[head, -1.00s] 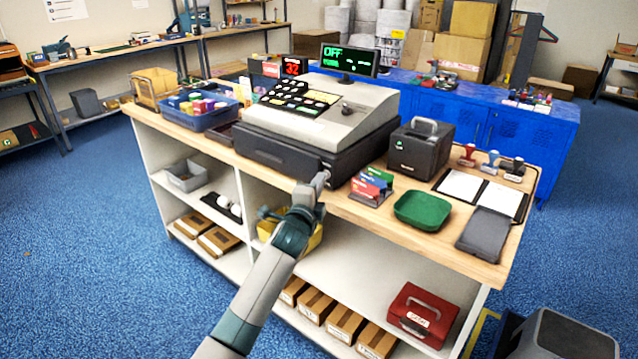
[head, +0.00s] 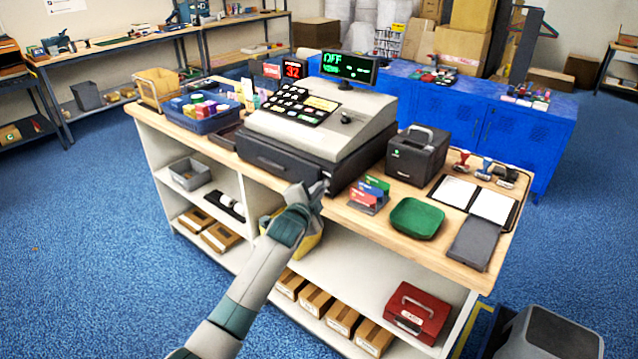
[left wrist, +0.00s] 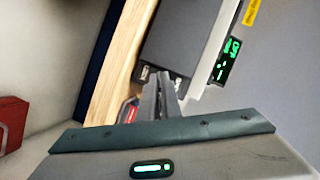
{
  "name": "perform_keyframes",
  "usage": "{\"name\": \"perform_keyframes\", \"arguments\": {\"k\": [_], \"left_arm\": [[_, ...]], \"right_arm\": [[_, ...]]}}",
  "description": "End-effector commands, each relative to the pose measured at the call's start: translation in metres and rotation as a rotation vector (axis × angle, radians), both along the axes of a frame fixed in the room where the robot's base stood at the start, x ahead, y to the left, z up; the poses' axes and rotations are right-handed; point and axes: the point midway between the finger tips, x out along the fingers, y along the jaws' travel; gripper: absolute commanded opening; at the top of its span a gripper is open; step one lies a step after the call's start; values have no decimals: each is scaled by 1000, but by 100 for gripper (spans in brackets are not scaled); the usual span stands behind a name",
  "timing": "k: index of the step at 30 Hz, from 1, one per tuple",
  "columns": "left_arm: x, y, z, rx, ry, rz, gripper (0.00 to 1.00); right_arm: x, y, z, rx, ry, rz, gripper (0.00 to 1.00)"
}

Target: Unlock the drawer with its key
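The dark cash drawer (head: 285,165) sits shut under the grey cash register (head: 325,125) on the wooden counter. My left gripper (head: 316,190) is at the right end of the drawer front, close to its face. In the left wrist view, the two dark fingers (left wrist: 167,92) lie close together and point at the dark drawer body (left wrist: 178,42). I cannot make out a key or the lock; the fingers and hand cover that spot. Whether the fingers grip something or touch the drawer cannot be told. My right gripper is not in view.
Right of the register stand a card holder (head: 369,194), a green tray (head: 417,217), a black box (head: 418,155) and a dark grey pad (head: 474,244). A blue bin (head: 203,120) stands to the left.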

Motion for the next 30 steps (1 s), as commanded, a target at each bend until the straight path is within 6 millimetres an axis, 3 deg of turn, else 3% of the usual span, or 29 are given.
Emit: {"name": "perform_keyframes", "arguments": {"k": [6, 14, 20, 30], "left_arm": [[1, 2, 6, -134, 104, 0, 0], [2, 4, 5, -333, 247, 1, 0], [3, 5, 3, -488, 359, 1, 0], [4, 6, 1, -724, 529, 1, 0]], "right_arm": [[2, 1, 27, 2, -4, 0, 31], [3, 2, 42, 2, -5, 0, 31], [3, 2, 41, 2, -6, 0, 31], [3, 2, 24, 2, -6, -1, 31]]}}
